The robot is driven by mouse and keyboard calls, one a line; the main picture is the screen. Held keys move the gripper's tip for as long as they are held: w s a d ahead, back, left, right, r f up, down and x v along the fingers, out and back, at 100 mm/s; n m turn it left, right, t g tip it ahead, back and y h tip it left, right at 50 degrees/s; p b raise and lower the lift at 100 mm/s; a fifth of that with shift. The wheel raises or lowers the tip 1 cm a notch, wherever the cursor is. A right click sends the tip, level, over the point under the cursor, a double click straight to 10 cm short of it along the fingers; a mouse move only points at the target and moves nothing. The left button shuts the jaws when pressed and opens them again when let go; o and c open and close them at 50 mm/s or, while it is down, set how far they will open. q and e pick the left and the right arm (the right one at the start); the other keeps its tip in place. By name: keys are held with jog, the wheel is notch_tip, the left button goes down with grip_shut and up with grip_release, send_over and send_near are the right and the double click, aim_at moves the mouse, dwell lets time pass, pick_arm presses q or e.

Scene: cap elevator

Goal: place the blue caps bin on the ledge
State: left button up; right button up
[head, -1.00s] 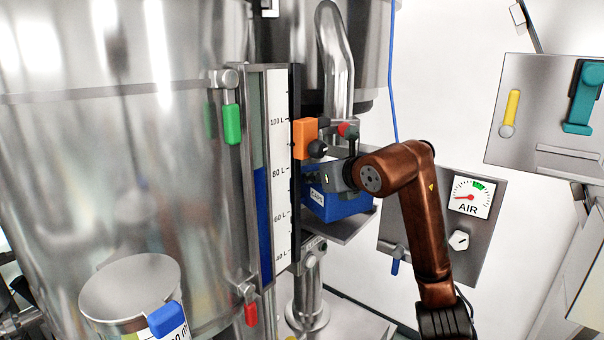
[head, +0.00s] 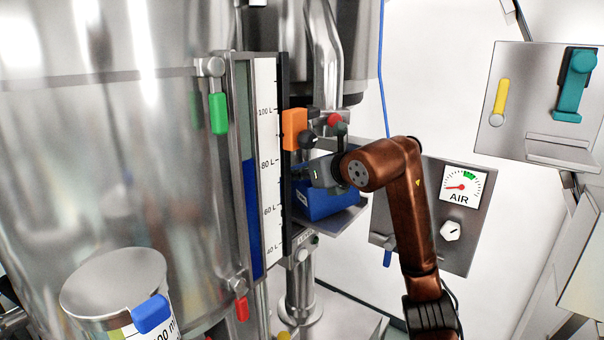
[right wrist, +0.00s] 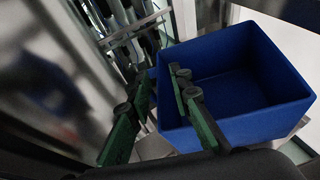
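The blue caps bin (head: 330,203) is upright over a flat steel ledge (head: 338,232) beside the level scale, and it appears to rest on it. Its label is mostly hidden in the head view. My right gripper (head: 318,172) is at the bin's upper left side. In the right wrist view the empty-looking open bin (right wrist: 245,75) fills the right half. There the green fingers of my right gripper (right wrist: 162,80) are apart, with a gap between them, one over the bin and one outside its left wall. Whether they touch the wall is unclear. My left gripper is not in view.
A large steel tank (head: 110,170) and a level scale (head: 267,150) stand left of the bin. An orange block (head: 294,129) and a red knob (head: 333,120) sit just above it. An AIR gauge panel (head: 455,230) is at right.

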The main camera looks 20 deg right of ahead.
jog(key=shift+s+a, duration=0.1)
jog(key=shift+w+f, duration=0.1)
jog(key=shift+w, duration=0.3)
pick_arm(q)
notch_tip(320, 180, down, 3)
jog(key=b, duration=0.3)
pick_arm(e)
jog(key=v, duration=1.2)
jog(key=shift+r, duration=0.5)
jog(key=shift+s, duration=0.15)
